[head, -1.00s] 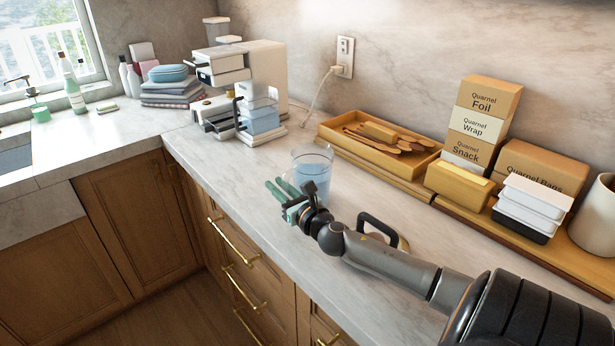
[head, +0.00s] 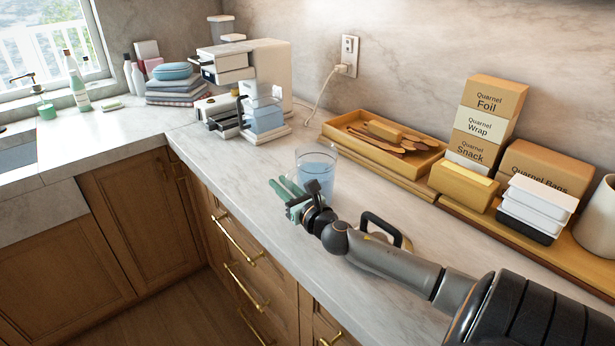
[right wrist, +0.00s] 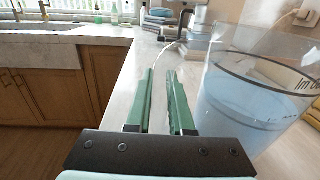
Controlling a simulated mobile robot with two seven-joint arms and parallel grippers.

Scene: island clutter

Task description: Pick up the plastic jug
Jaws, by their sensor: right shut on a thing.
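The plastic jug (head: 318,163) is clear, with pale blue liquid inside, and is on or just above the marble counter; my gripper hides its lower part. It shows large at the right of the right wrist view (right wrist: 245,110), with dark lettering near its rim. My right gripper (head: 284,190) has green fingers and is at the jug's near left side. In the right wrist view its fingers (right wrist: 162,100) are parallel with a narrow gap, closed on the jug; the gripped part is hard to make out. My left gripper is not in view.
A black-handled item (head: 383,228) is partly hidden behind my right arm. A coffee machine (head: 262,65) stands behind the jug. A wooden tray of utensils (head: 352,150), boxes (head: 480,120) and white containers (head: 535,205) line the wall. The counter's front edge is close to the gripper.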

